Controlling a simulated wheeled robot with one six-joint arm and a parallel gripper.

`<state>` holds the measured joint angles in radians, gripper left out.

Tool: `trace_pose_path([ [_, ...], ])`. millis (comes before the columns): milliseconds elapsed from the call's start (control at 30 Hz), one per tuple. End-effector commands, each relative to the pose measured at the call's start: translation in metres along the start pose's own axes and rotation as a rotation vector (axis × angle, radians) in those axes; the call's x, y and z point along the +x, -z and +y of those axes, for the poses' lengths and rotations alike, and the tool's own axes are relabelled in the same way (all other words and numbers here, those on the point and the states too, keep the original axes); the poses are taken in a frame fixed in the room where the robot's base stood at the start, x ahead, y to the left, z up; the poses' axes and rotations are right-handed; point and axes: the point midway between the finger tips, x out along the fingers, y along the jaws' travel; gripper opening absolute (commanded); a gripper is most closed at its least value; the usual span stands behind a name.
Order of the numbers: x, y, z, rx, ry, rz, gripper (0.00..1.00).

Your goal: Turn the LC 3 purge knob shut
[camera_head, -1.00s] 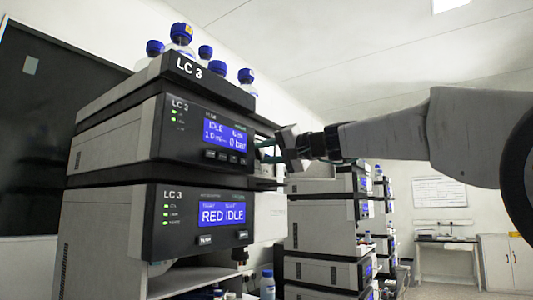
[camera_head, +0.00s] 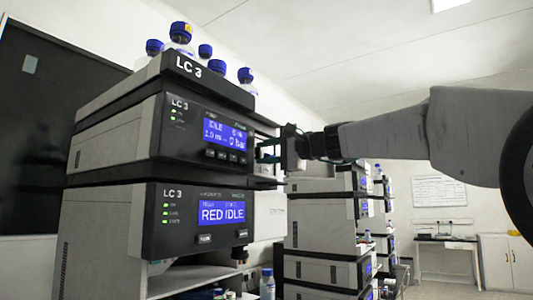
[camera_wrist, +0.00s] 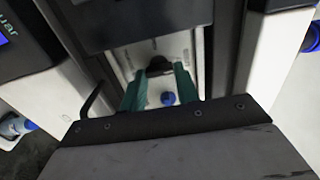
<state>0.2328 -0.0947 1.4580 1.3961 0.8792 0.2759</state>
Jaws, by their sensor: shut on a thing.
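The LC 3 stack stands at the left of the head view, its upper module (camera_head: 190,150) showing a blue IDLE display. My gripper (camera_head: 264,150) reaches that module's right side from the right, with its green fingers against it. In the wrist view my gripper (camera_wrist: 159,75) has its two green fingers on either side of a dark round knob (camera_wrist: 158,65) in a pale recess. The jaws are shut on this knob, which I take to be the purge knob. The fingers partly hide its sides, and its turn angle cannot be read. A small blue round thing (camera_wrist: 168,98) shows between the fingers.
Blue-capped bottles (camera_head: 180,32) stand on top of the stack. Other grey stacks (camera_head: 325,235) stand behind, right of it. A black bent piece (camera_wrist: 97,98) is close to my gripper's left side.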

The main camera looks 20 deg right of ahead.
Motion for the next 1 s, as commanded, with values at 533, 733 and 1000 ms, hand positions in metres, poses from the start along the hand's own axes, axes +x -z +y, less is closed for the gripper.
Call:
trace_pose_path([
  [533,0.000,0.001,0.001,0.012,-0.002,0.000,0.53],
  [733,0.000,0.000,0.001,0.010,-0.001,0.000,0.53],
  [1000,-0.022,0.001,-0.001,0.008,0.000,0.003,0.53],
])
